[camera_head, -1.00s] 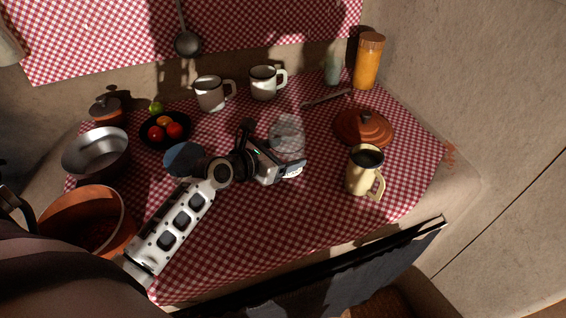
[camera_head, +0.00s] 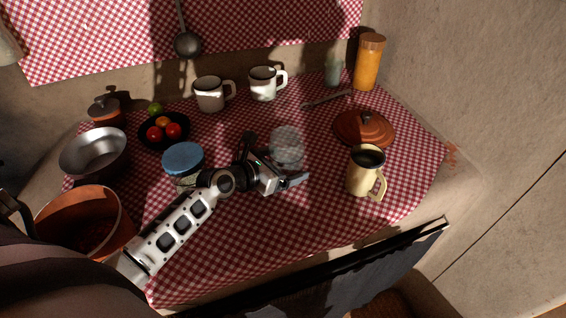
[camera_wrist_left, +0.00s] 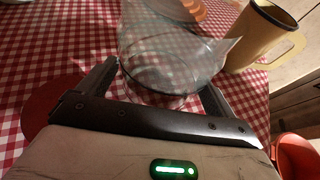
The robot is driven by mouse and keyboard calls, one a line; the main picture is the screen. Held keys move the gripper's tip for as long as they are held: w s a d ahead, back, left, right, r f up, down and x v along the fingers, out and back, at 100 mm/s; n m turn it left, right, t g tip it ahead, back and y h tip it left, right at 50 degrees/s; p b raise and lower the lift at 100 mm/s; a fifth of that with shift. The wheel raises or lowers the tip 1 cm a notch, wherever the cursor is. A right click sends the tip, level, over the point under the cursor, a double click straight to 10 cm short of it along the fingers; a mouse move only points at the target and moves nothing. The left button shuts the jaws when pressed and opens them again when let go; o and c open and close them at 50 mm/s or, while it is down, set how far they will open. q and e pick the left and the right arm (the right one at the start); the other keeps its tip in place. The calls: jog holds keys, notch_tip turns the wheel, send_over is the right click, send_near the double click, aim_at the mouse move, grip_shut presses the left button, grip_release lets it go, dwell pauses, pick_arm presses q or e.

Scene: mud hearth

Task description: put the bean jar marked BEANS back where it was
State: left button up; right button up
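A clear glass jar (camera_head: 287,147) stands upright at the middle of the checked cloth, and no BEANS mark is readable on it. It also shows in the wrist view (camera_wrist_left: 165,78), between the two fingers. My left gripper (camera_head: 279,160) has one finger on each side of the jar and appears closed on it. I cannot tell whether its base touches the cloth. A second jar with a blue lid (camera_head: 183,157) stands left of my gripper, partly hidden by my arm; no mark shows on it. My right gripper is not in view.
A cream jug (camera_head: 362,173) and an orange lid (camera_head: 364,129) are to the right. Two mugs (camera_head: 210,94) stand at the back. A fruit bowl (camera_head: 150,140) and metal bowl (camera_head: 95,153) are left. Cloth in front of my gripper is clear.

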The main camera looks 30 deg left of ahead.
pick_arm(q)
jog(key=shift+s+r, duration=0.15)
jog(key=shift+r, duration=0.05)
jog(key=v, duration=0.7)
jog(key=shift+s+p, duration=0.1)
jog(key=shift+p, duration=0.25)
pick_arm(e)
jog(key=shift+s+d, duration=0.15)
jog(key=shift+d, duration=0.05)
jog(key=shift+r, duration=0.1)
